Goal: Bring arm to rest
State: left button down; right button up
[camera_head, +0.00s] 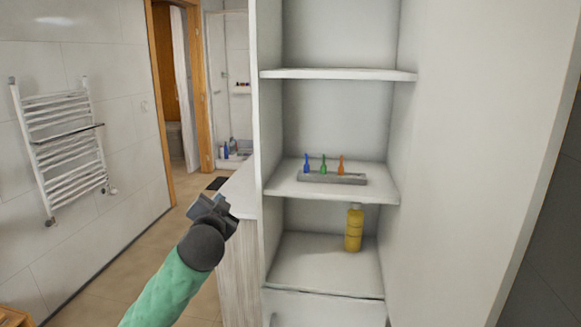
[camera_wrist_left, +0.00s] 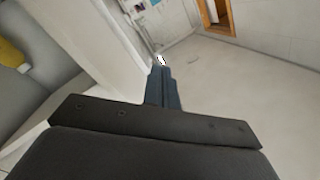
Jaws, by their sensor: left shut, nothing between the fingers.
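My left arm (camera_head: 168,288) comes in from the bottom left in the head view. My left gripper (camera_head: 212,204) is raised in front of the counter, left of the open shelf cabinet. In the left wrist view its fingers (camera_wrist_left: 162,88) are together, with nothing between them. The gripper touches nothing that I can make out. My right gripper shows in neither view.
A yellow bottle (camera_head: 353,229) stands on the lower shelf. A grey tray (camera_head: 350,179) with blue, green and orange items is on the middle shelf. The cabinet's side wall (camera_head: 262,290) is close to my left gripper. A towel rack (camera_head: 62,145) hangs at left.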

pick_arm(q)
jog(key=s+f+n+g, duration=0.1)
jog(key=s+f+g, duration=0.3)
jog(key=f, duration=0.8)
jog(key=s+f+n+g+h, duration=0.1)
jog(key=s+f+n+g, duration=0.15)
jog(key=s+f, duration=0.7)
jog(key=s+f+n+g, duration=0.1)
jog(key=f+g, duration=0.3)
jog(key=f, duration=1.1)
jog(key=s+f+g, duration=0.2)
jog(key=s+f, duration=0.5)
jog(key=s, duration=0.3)
jog(key=s+d+f+n+g, duration=0.1)
jog(key=s+f+g, duration=0.1)
jog(key=s+f, duration=0.6)
jog(key=s+d+f+g+h, duration=0.1)
jog(key=s+f+g, duration=0.1)
jog(key=s+f, duration=0.5)
jog(key=s, duration=0.6)
jog(key=shift+s+d+f, duration=0.2)
jog(key=shift+s+f, duration=0.05)
jog(key=shift+f, duration=0.05)
